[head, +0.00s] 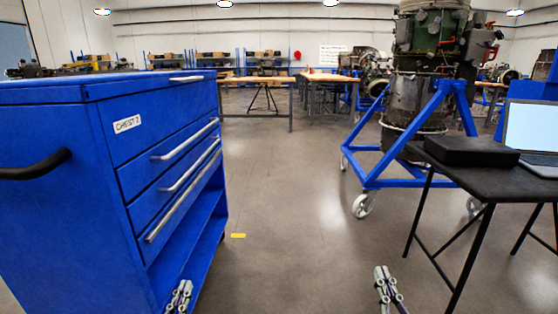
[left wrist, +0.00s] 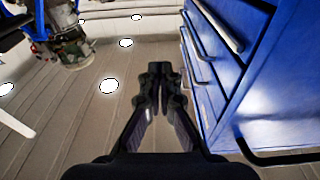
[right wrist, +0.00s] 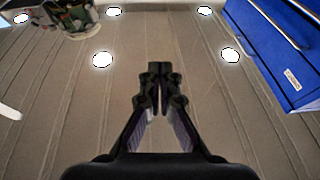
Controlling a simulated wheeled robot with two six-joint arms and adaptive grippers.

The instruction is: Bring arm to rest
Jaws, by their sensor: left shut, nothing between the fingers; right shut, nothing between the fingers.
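My left gripper (head: 181,290) is at the bottom of the head view, in front of the lower part of the blue tool chest (head: 60,200). It is shut and empty. In the left wrist view its fingers (left wrist: 160,75) meet beside the chest's drawers (left wrist: 205,70); I cannot tell the exact gap. My right gripper (head: 383,275) is at the bottom right of the head view, over the open floor and left of the black table. It is shut and empty, and its closed fingers (right wrist: 160,75) show in the right wrist view.
A blue stand (head: 375,184) on casters carries a turbine engine (head: 432,60) at the right. A black table (head: 500,182) holds a black case (head: 470,150) and a laptop (head: 531,128). Workbenches (head: 255,82) stand at the back. The middle floor (head: 285,190) is clear.

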